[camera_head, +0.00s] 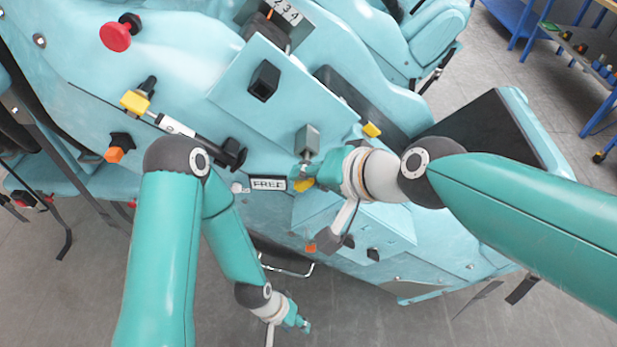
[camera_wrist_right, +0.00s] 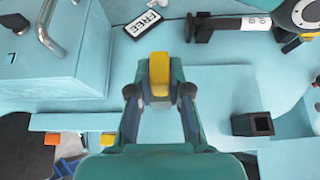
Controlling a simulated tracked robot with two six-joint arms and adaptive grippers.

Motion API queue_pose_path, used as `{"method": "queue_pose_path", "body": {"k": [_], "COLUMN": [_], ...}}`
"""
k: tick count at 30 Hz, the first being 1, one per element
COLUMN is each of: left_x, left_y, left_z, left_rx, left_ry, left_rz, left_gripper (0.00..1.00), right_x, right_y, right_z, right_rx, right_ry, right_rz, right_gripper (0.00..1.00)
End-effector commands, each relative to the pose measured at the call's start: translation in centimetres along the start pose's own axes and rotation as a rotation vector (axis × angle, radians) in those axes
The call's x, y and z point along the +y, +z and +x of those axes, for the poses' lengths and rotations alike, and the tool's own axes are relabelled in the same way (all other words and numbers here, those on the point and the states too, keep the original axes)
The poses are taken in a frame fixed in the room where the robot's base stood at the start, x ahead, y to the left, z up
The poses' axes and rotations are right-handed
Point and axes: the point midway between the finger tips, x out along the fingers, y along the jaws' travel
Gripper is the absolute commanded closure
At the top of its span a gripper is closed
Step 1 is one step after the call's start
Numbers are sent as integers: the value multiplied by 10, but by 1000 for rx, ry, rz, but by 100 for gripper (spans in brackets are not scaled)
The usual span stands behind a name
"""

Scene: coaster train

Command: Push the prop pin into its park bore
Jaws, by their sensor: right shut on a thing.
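My right gripper (camera_head: 300,174) is shut on a yellow-ended piece (camera_head: 304,185), which looks like the prop pin. In the right wrist view the yellow end (camera_wrist_right: 159,72) stands between the two fingertips (camera_wrist_right: 159,95). The rest of the piece is hidden. A grey block (camera_head: 307,138) with a thin stem sits just above my right gripper in the head view. The right wrist view shows a dark square opening (camera_wrist_right: 252,124) to the right of my gripper. I cannot tell which opening is the park bore. My left gripper (camera_head: 302,322) hangs low over the floor, its jaws too small to judge.
A FREE label (camera_head: 268,184) lies left of my right gripper. A black square socket (camera_head: 264,80) is on the panel above. A blue shelf (camera_head: 585,60) stands far right. Grey floor is open below.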

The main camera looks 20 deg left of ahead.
Motion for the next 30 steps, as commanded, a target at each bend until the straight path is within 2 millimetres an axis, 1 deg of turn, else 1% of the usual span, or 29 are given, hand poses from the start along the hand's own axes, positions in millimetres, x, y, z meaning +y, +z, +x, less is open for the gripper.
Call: {"method": "queue_pose_path", "body": {"k": [23,24,28,30], "left_x": [0,0,0,0], "left_y": [0,0,0,0], "left_z": [0,0,0,0], "left_rx": [0,0,0,0], "left_ry": [0,0,0,0], "left_rz": [0,0,0,0], "left_gripper": [60,60,60,60], "right_x": [0,0,0,0], "right_y": [-17,-17,-16,-16], "right_z": [9,9,9,9], "right_rx": [1,0,1,0], "right_ry": [0,0,0,0], "right_rz": [1,1,1,1], "right_gripper": [100,76,54,53]}}
